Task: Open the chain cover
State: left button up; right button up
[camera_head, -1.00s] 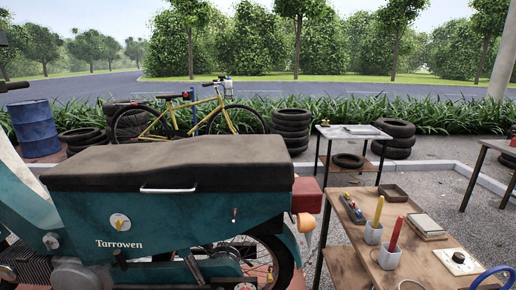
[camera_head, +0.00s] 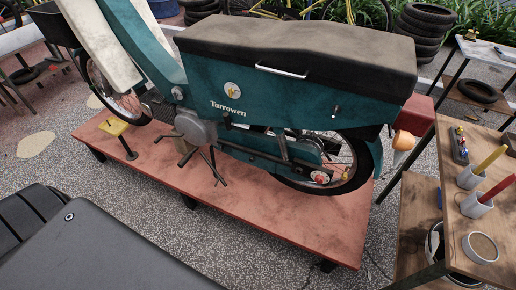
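A teal moped (camera_head: 205,88) with a long dark seat (camera_head: 300,45) stands on a low red platform (camera_head: 160,175). A small teal housing (camera_head: 304,149) beside the rear wheel (camera_head: 345,170) looks like the chain cover. It is small and partly behind dark bars, so I cannot tell whether it is open or shut. Neither of my grippers is in view, and nothing is touching the moped.
A wooden workbench (camera_head: 490,240) stands at the right, holding cups with a yellow and a red handle and a white roll (camera_head: 480,247). A tyre stack (camera_head: 420,32) is behind. Speckled ground is clear in front of the platform.

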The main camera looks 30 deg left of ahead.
aim_at(263, 163)
jog(key=z, duration=0.05)
jog(key=k, duration=0.55)
jog(key=u, duration=0.7)
jog(key=i, duration=1.1)
